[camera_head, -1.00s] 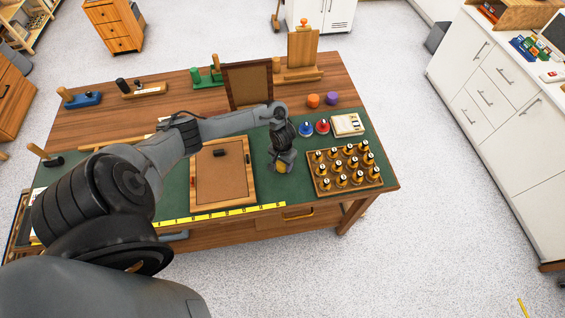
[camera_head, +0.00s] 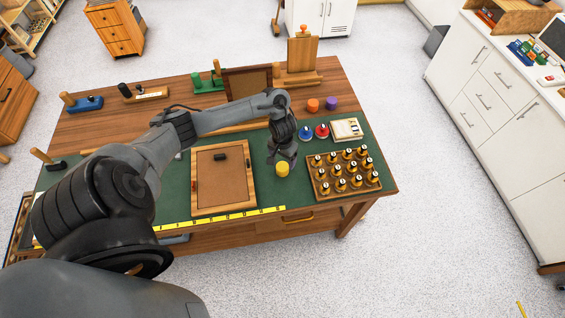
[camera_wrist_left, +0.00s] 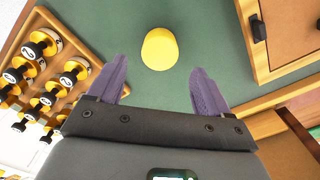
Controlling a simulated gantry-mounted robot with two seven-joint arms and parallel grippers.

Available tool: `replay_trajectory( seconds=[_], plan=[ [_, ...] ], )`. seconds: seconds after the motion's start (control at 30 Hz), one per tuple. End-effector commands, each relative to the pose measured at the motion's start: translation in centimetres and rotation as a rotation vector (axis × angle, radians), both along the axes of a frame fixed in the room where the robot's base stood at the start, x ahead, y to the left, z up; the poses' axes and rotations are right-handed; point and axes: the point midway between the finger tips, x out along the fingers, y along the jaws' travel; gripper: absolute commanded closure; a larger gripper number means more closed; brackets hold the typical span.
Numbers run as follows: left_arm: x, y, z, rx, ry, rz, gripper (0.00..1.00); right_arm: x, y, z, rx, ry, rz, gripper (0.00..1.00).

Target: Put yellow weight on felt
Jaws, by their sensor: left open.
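The yellow weight (camera_head: 282,169) is a short plain cylinder. It stands on the green felt-like surface (camera_head: 264,190) of the bench, between the framed board and the rack of weights. My left gripper (camera_head: 284,156) is just behind the weight in the head view, with its jaws open and empty. In the left wrist view the purple fingers (camera_wrist_left: 158,80) are spread apart, and the yellow weight (camera_wrist_left: 159,48) is ahead of the gap between them, on green felt (camera_wrist_left: 178,18). My right gripper is not in view.
A wooden rack (camera_head: 322,193) of black-and-yellow weights is to the right. A framed board (camera_head: 222,180) lies to the left. Blue (camera_head: 305,133) and red (camera_head: 322,131) round pieces sit behind. A yellow ruler (camera_head: 222,218) runs along the front edge.

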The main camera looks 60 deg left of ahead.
Motion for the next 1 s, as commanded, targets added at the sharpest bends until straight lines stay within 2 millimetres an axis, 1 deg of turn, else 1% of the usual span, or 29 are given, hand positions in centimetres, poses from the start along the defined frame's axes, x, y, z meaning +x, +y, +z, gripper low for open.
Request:
replay_trajectory(
  seconds=[0.03,0.1,0.23,0.37,0.47,0.57,0.6,0.67,0.7,0.73,0.8,0.87,0.9,0.97,1.0],
  plan=[
    [0.0,0.1,1.3,0.002,-0.001,-0.003,0.21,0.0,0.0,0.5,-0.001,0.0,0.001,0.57],
    [0.0,0.1,2.5,0.002,-0.001,-0.003,0.21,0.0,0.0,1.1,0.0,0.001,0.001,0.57],
    [0.1,0.1,4.1,0.002,-0.001,-0.002,0.21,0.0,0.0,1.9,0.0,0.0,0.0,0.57],
    [0.1,-0.5,4.6,-0.002,-0.008,-0.018,0.21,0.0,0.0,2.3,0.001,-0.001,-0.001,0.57],
    [0.5,-2.7,3.9,-0.007,-0.042,-0.093,0.21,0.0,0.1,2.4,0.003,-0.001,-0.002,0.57],
    [1.3,-7.1,2.4,-0.015,-0.122,-0.235,0.21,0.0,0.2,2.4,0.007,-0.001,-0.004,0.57],
    [1.5,-9.5,1.8,-0.016,-0.167,-0.304,0.21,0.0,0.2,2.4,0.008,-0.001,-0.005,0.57],
    [1.8,-13.4,1.3,-0.013,-0.243,-0.408,0.21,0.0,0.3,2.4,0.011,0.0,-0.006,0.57],
    [1.8,-16.2,1.2,-0.007,-0.297,-0.472,0.21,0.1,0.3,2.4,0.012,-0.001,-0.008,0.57],
    [1.7,-18.1,1.4,0.0,-0.336,-0.516,0.21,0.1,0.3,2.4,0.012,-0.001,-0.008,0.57],
    [1.1,-22.2,2.4,0.028,-0.416,-0.595,0.21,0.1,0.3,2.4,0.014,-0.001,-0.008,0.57],
    [0.3,-24.8,3.8,0.057,-0.467,-0.636,0.21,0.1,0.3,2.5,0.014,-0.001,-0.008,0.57],
    [-0.4,-26.0,4.9,0.078,-0.486,-0.652,0.21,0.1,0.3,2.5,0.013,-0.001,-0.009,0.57],
    [-1.7,-27.0,6.5,0.106,-0.494,-0.662,0.21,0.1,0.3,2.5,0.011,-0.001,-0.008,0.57],
    [-2.8,-27.3,7.5,0.119,-0.488,-0.663,0.21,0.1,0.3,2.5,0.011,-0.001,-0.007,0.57]
  ],
)
